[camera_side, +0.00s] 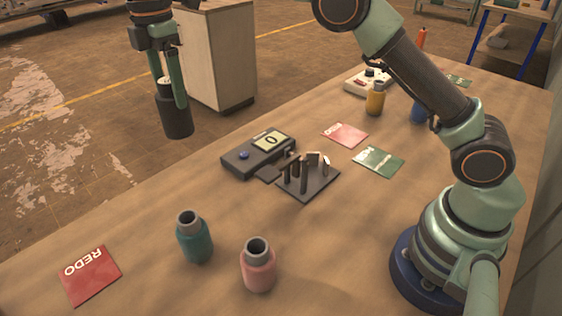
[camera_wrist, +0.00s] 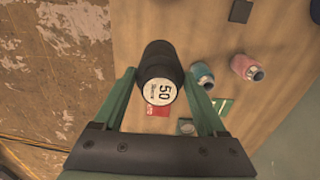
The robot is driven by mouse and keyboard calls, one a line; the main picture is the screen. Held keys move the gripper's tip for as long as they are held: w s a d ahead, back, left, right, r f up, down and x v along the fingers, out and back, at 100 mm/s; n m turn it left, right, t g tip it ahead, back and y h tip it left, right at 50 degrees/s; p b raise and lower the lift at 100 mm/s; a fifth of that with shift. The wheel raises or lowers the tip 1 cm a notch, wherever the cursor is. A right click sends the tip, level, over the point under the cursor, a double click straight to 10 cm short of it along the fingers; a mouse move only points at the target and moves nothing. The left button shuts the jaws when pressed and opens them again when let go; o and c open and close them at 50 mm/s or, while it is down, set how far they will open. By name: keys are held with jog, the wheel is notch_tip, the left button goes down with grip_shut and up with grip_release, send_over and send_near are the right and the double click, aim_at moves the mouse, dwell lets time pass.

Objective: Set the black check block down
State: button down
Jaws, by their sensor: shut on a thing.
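The black check block (camera_side: 175,116) is a dark cylinder. My gripper (camera_side: 172,90) is shut on it and holds it upright in the air at the upper left of the side view, seen against the floor. In the wrist view the block (camera_wrist: 160,62) sits between the two green fingers of my gripper (camera_wrist: 160,82), and its pale end label reads 50. It hides part of the tabletop behind it there. No support shows touching its underside.
On the wooden table (camera_side: 140,225) are a scale (camera_side: 258,152) reading 0, a dark slotted stand (camera_side: 318,188), a red REDO card (camera_side: 90,276), a teal bottle (camera_side: 194,238) and a pink bottle (camera_side: 259,268). Another red card (camera_side: 345,134) and a green card (camera_side: 378,160) lie farther back.

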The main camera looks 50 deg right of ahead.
jog(key=shift+d+r, duration=0.2)
jog(key=shift+r, duration=0.35)
jog(key=s+d+r, duration=0.1)
jog(key=s+d, duration=0.1)
jog(key=d, duration=0.4)
jog(key=s+d+r, duration=0.2)
jog(key=d, duration=0.4)
jog(key=s+d+f, duration=0.2)
jog(key=s+d, duration=1)
notch_tip(320, 180, down, 20)
jog(key=shift+a, duration=0.2)
jog(key=shift+f, duration=0.1)
grip_release()
